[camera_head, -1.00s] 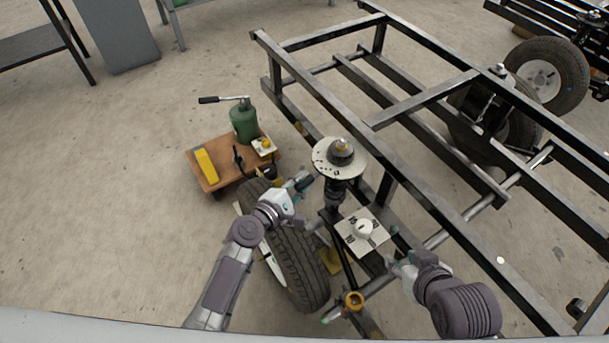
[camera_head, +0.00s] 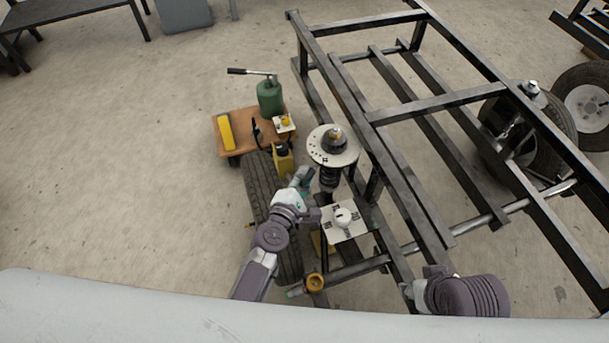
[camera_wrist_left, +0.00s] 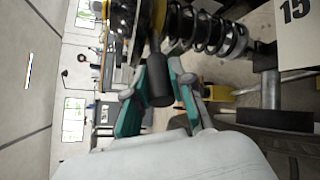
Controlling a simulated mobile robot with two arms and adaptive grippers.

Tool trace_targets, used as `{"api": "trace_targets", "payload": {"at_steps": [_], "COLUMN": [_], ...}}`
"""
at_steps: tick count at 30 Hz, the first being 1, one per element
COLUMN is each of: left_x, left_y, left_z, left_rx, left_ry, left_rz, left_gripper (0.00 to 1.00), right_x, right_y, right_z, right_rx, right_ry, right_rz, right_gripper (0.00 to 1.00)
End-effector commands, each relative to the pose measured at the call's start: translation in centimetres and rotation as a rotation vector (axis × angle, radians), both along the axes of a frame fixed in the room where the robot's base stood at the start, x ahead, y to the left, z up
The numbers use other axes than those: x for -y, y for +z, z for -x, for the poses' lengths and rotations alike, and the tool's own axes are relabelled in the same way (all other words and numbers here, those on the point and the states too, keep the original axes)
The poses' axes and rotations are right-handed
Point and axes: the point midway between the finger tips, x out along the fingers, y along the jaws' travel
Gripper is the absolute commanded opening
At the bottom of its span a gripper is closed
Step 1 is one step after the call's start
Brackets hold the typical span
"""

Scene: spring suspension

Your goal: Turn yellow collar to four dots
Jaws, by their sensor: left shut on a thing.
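The strut stands upright beside the wheel, with a dotted pale round plate (camera_head: 317,150) on top and a dark coil spring (camera_wrist_left: 205,30) below. A yellow collar (camera_wrist_left: 184,20) shows beside the coils in the left wrist view; in the head view it is hidden. My left gripper (camera_head: 303,177) is at the strut, just below the plate. Its teal fingers (camera_wrist_left: 157,90) are shut on a black cylindrical handle (camera_wrist_left: 158,75). Whether the handle joins the collar is unclear. My right gripper (camera_head: 410,291) is low at the right; its fingers are unclear.
A black steel frame (camera_head: 440,105) fills the right. The tyre (camera_head: 262,195) stands left of the strut. A white marked plate (camera_head: 360,226) and an orange ring (camera_head: 315,282) are near. The floor at left is clear.

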Motion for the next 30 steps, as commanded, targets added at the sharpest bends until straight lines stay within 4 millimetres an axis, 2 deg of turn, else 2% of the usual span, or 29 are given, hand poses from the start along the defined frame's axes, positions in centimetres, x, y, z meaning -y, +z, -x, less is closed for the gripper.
{"api": "trace_targets", "payload": {"at_steps": [8, 9, 13, 14, 23, 26, 30], "left_x": [0.1, 0.1, 0.0, 0.0, 0.0, -0.3, -1.0], "left_y": [-0.1, -0.1, -0.1, -0.1, 0.0, 0.1, 0.5], "left_z": [0.1, 0.1, 0.0, 0.0, 0.1, 0.9, 3.2], "left_rx": [-0.003, -0.003, -0.002, -0.002, -0.001, -0.001, -0.003], "left_ry": [-0.001, -0.001, -0.001, -0.001, 0.000, 0.001, 0.001], "left_rz": [0.002, 0.002, 0.002, 0.002, 0.002, 0.002, 0.002], "left_gripper": [0.00, 0.24, 0.46, 0.47, 0.47, 0.47, 0.47], "right_x": [0.0, 0.0, 0.0, 0.0, 0.0, 0.0, 0.0], "right_y": [0.0, 0.0, 0.0, 0.0, 0.1, 0.0, 0.0], "right_z": [0.0, 0.0, 0.0, 0.0, -0.1, -0.1, -0.1], "right_rx": [0.000, 0.000, 0.000, 0.001, 0.005, 0.004, 0.003], "right_ry": [0.000, 0.000, 0.000, 0.000, -0.001, -0.001, -0.001], "right_rz": [0.000, 0.000, 0.000, 0.000, -0.002, -0.002, -0.002], "right_gripper": [0.40, 0.40, 0.40, 0.40, 0.40, 0.40, 0.40]}}
